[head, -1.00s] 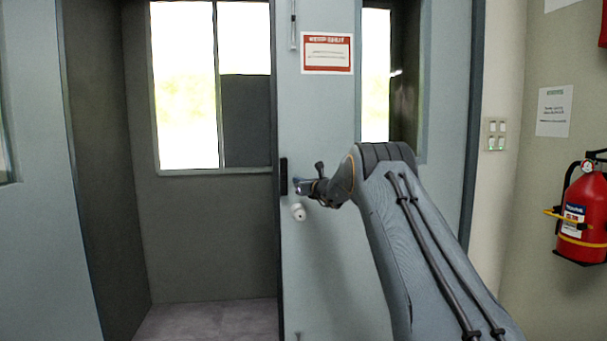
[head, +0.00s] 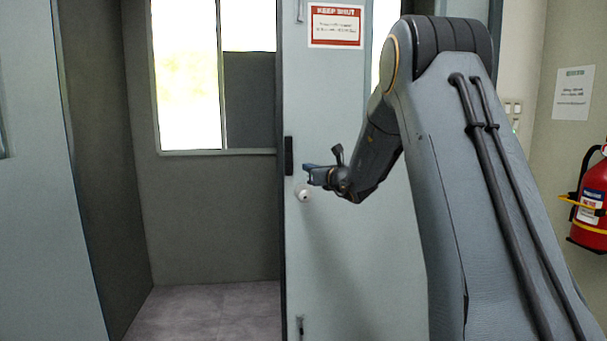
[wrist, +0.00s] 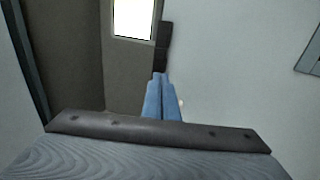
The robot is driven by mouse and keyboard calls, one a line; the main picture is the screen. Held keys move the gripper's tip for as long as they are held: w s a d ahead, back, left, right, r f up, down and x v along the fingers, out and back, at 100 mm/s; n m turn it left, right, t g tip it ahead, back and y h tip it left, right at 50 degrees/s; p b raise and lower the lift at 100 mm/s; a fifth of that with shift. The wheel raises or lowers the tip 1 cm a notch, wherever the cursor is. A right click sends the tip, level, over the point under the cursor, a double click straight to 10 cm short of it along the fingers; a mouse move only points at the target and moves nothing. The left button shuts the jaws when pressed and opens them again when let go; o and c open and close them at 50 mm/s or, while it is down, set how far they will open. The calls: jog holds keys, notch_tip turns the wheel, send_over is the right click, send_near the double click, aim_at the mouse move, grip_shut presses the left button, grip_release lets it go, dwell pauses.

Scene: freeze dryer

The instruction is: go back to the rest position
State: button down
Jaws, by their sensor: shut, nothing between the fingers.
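My gripper (head: 308,172) is at the end of my bent arm, in front of the grey-blue door (head: 350,250) in the head view. Its blue fingers are shut together and empty in the wrist view (wrist: 161,95). A round white knob (head: 304,193) is on the door, just below the gripper in the head view. It shows only as a small pale spot beside the fingers in the wrist view. Whether the gripper touches the door cannot be told, but it seems apart from it.
The doorway on the left is open, with grey floor (head: 210,310) and a window (head: 187,75) beyond. A dark latch plate (head: 289,155) is on the door's edge. A red sign (head: 336,25) is higher up. A fire extinguisher (head: 592,205) hangs on the right wall.

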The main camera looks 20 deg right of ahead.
jog(key=s+a+f+n+g+y+p, duration=0.25)
jog(key=s+a+f+n+g, duration=0.25)
jog(key=s+a+n, duration=0.55)
jog(key=s+a+f+n+g+y+p, duration=0.25)
jog(key=s+a+f+n+g, duration=0.2)
jog(key=s+a, duration=0.6)
jog(key=s+d+f+n+g+h+p, duration=0.1)
jog(key=s+d+n+g+h+p, duration=0.1)
jog(key=s+n, duration=0.4)
jog(key=s+d+f+n+g+h+p, duration=0.2)
jog(key=s+n, duration=0.4)
jog(key=s, duration=1.1)
jog(key=s+d+f+n+g+h+p, duration=0.2)
jog(key=s+d+n+g+h, duration=0.2)
jog(key=s+n, duration=0.3)
jog(key=shift+s+d, duration=0.3)
jog(key=shift+s, duration=1.9)
